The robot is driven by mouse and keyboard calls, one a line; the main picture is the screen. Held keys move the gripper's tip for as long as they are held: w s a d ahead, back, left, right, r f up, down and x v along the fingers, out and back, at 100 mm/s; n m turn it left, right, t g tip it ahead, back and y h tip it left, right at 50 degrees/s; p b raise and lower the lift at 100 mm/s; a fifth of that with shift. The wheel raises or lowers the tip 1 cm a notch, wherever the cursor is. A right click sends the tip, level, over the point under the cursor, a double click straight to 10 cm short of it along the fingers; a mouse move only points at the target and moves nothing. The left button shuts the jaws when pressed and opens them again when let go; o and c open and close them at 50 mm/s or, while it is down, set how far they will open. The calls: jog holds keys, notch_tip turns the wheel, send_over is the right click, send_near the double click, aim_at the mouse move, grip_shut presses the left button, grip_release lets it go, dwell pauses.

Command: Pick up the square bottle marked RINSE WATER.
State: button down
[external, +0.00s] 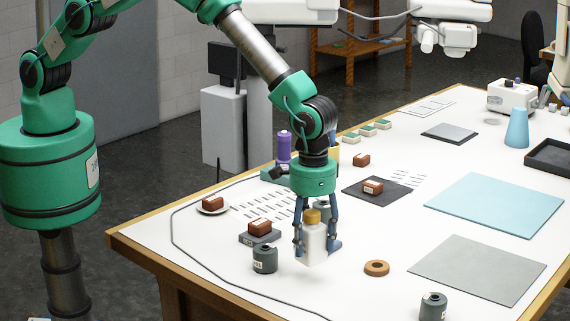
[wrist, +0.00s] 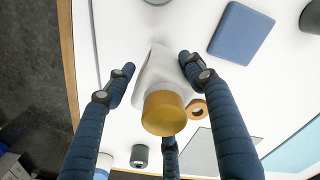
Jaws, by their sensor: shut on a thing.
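A white square-sided bottle (external: 314,243) with an amber cap stands upright near the front of the white table. No lettering on it can be read. My gripper (external: 317,248) points straight down over it, with its blue fingers around the bottle's body and shut on it. In the wrist view the cap of the bottle (wrist: 165,112) faces the camera, and the fingers of my gripper (wrist: 157,70) reach along its sides. I cannot tell whether the base of the bottle touches the table.
A dark canister (external: 265,259) and a brown block (external: 260,227) on a grey pad are left of the bottle. A tan ring (external: 376,268) lies to the right. A grey mat (external: 480,268) and a blue mat (external: 497,207) lie farther right. A cable (external: 200,268) runs along the front left.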

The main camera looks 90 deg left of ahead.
aim_at(311, 212)
jog(key=shift+r+b, duration=0.4)
jog(key=shift+r, duration=2.35)
jog(key=shift+s+a, duration=0.1)
jog(key=shift+s, duration=0.05)
